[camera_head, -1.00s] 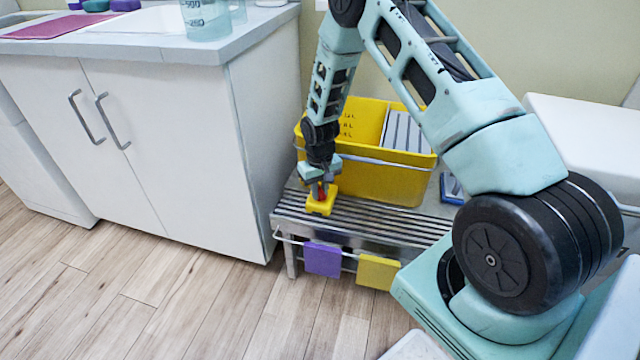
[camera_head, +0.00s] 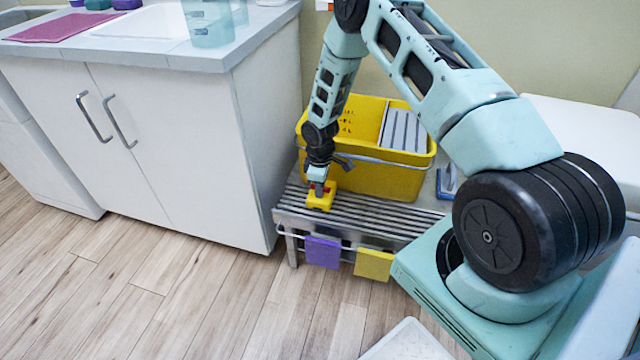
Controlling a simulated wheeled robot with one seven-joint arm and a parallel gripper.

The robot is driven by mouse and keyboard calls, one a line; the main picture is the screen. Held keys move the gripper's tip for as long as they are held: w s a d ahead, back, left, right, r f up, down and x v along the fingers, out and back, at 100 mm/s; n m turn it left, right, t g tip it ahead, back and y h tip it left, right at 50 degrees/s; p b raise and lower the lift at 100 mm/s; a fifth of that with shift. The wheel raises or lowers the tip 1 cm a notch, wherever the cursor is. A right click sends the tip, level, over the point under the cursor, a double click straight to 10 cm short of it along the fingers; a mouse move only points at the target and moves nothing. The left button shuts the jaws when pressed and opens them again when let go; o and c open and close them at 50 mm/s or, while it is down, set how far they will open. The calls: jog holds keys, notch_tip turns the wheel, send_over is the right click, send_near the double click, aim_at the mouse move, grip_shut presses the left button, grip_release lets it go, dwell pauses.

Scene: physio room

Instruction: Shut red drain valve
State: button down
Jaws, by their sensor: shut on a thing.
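The red drain valve (camera_head: 326,186) shows as a small patch of red on a yellow valve block (camera_head: 320,200). The block sits on the slatted metal bench, at the front of a yellow bucket (camera_head: 385,178). My gripper (camera_head: 318,186) points down at the valve and is shut on it. The fingers and my wrist hide much of the red handle, so its exact angle cannot be told.
The slatted bench (camera_head: 380,222) has a purple cloth (camera_head: 322,253) and a yellow cloth (camera_head: 374,265) on its front rail. A white cabinet (camera_head: 190,150) stands close on the left. A blue-grey object (camera_head: 446,182) lies right of the bucket. Wooden floor in front is clear.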

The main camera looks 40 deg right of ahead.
jog(key=shift+n, duration=0.7)
jog(key=c, duration=1.3)
grip_release()
notch_tip(320, 180, up, 18)
jog(key=p, duration=0.3)
jog(key=shift+f, duration=0.25)
jog(key=shift+a, duration=0.1)
